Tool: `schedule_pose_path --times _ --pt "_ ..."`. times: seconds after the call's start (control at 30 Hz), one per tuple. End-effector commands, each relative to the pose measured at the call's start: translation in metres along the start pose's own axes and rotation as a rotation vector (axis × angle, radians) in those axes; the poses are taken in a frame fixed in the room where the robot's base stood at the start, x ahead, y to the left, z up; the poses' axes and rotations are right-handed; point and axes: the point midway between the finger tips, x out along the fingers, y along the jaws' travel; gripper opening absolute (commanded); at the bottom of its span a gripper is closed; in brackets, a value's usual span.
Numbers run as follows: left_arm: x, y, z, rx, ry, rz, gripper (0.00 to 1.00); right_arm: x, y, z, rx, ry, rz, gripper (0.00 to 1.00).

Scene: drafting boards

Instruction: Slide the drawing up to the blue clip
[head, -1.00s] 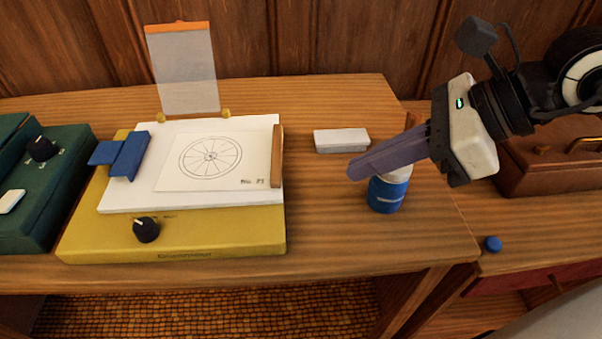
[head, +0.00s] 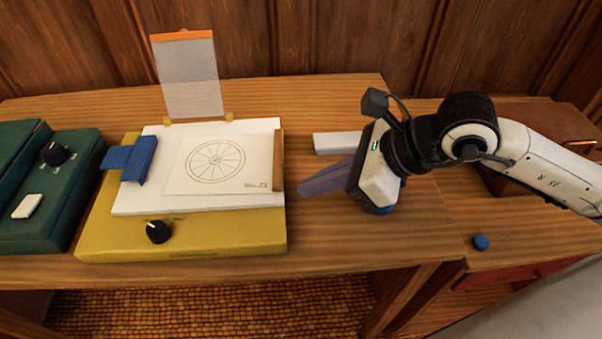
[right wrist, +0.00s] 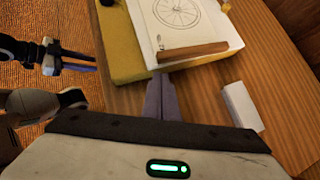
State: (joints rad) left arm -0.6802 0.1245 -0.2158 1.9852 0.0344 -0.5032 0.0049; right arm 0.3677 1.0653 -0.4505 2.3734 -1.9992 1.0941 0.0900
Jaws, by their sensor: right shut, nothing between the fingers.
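The drawing (head: 222,172), a cream sheet with a spoked wheel, lies on the white board of the yellow drafting box (head: 110,232). The blue clip (head: 130,158) sits at the board's left edge, with bare white board between it and the drawing. A wooden strip (head: 279,160) stands at the drawing's right edge. My right gripper (head: 305,187) is shut and empty, just right of the box and pointing left. In the right wrist view its fingers (right wrist: 160,102) point toward the wooden strip (right wrist: 193,52), apart from it. My left gripper is not in the head view.
A white block (head: 337,143) lies behind my right gripper. A clear flap with an orange edge (head: 188,75) stands behind the board. A green box (head: 70,180) is at left.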

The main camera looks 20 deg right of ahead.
Motion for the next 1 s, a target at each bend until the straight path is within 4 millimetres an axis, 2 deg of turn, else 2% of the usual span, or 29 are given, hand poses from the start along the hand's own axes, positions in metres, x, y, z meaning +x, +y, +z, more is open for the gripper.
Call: schedule_pose_path --times 0.03,0.2,0.7,1.0 --pt "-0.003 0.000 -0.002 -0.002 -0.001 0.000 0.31 0.003 0.001 0.007 -0.001 -0.004 0.003 0.00" --pt "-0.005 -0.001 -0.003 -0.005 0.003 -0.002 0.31 0.013 0.000 0.016 0.001 -0.001 0.002 0.00" --pt "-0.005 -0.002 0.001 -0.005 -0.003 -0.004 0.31 0.019 0.000 0.019 -0.001 0.000 0.001 0.00" --pt "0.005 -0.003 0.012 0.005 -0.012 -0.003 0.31 0.046 0.001 0.044 -0.001 -0.002 0.001 0.00"
